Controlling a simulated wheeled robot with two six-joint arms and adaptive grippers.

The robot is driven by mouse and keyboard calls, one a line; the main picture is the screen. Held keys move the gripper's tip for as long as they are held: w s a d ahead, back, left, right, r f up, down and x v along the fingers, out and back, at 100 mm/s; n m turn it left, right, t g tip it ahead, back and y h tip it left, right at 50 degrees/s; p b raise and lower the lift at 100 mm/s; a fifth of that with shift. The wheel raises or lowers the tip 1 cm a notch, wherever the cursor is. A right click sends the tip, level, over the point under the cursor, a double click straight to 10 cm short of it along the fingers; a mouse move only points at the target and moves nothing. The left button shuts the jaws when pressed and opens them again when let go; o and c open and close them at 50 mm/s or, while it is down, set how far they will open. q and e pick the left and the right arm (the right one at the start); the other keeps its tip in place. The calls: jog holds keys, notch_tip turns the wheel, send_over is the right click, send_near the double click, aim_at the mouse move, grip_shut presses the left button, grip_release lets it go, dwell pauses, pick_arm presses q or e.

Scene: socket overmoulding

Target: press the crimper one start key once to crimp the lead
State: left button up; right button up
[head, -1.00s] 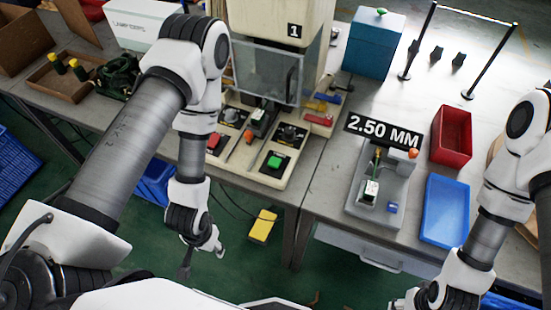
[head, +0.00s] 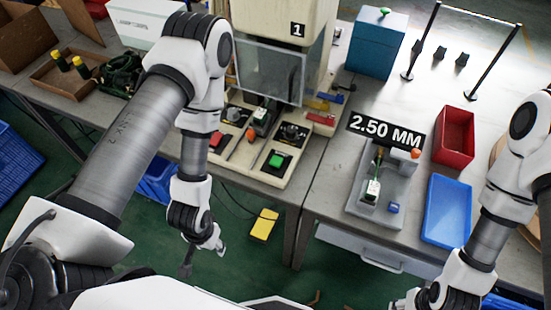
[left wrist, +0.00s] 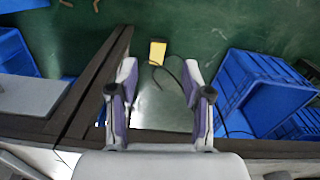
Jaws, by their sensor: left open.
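Crimper one (head: 262,25) is the cream machine marked 1 on the left table, with a clear guard (head: 265,72) in front of its tool space. The lead cannot be clearly made out at the crimper. My left gripper (head: 203,257) hangs below and left of the keys, in front of the table edge. In the left wrist view it (left wrist: 158,85) is open and empty, pointing towards the floor. My right gripper (head: 415,300) is partly cut off at the bottom edge.
A gauge stand (head: 370,210) under a 2.50 MM sign (head: 385,130) stands on the right table, beside a blue tray (head: 447,210) and a red bin (head: 453,135). A yellow pedal (head: 264,224) lies on the floor. Blue crates (left wrist: 260,85) flank the left gripper's view.

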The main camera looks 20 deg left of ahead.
pick_arm(q)
grip_shut()
dwell(1.0)
